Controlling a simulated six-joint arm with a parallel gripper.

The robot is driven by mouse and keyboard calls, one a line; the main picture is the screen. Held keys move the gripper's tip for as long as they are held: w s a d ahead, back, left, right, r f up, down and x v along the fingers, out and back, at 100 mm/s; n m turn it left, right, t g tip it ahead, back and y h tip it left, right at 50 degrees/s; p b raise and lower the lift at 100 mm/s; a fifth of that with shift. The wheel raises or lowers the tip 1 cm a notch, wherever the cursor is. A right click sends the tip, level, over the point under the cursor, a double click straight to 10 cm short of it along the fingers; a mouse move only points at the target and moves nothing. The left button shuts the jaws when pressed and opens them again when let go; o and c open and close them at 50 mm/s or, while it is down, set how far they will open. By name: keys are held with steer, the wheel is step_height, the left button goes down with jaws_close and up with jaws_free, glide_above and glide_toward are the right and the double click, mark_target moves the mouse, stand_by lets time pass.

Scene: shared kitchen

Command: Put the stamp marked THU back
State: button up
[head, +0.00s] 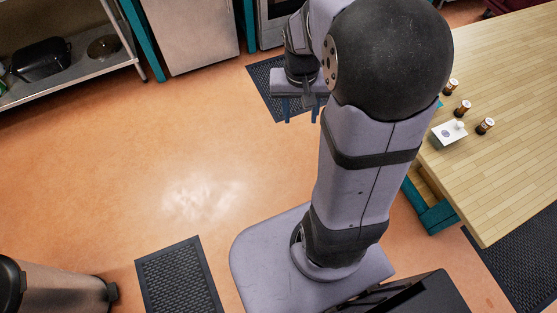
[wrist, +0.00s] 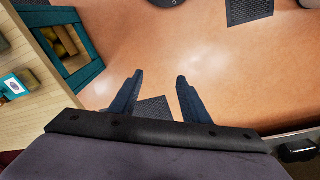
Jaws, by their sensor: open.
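On the wooden table at the right of the head view stand several small dark stamps with pale tops: one at the back (head: 452,86), one in the middle (head: 463,107) and one at the front right (head: 485,125). Their markings are too small to read, so I cannot tell which is THU. Beside them is a white-topped box or pad (head: 449,133) with a dark round mark; it also shows in the wrist view (wrist: 14,86). My gripper (head: 301,118) hangs over the open floor, left of the table. In the wrist view its fingers (wrist: 158,80) are apart with nothing between them.
The wooden table (head: 510,90) has a wide bare top and teal legs. A metal shelf (head: 85,75) with a black pot (head: 40,60) stands at the far left. A bin (head: 55,288) is at the lower left. Dark mats (head: 180,278) lie on the clear orange floor.

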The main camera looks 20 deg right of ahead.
steer(key=s+a+f+n+y, duration=0.1)
steer(key=s+a+f+n, duration=0.2)
steer(key=s+a, duration=0.6)
steer(key=shift+a+n+g, duration=0.3)
steer(key=shift+a+n, duration=0.35)
steer(key=shift+n, duration=0.45)
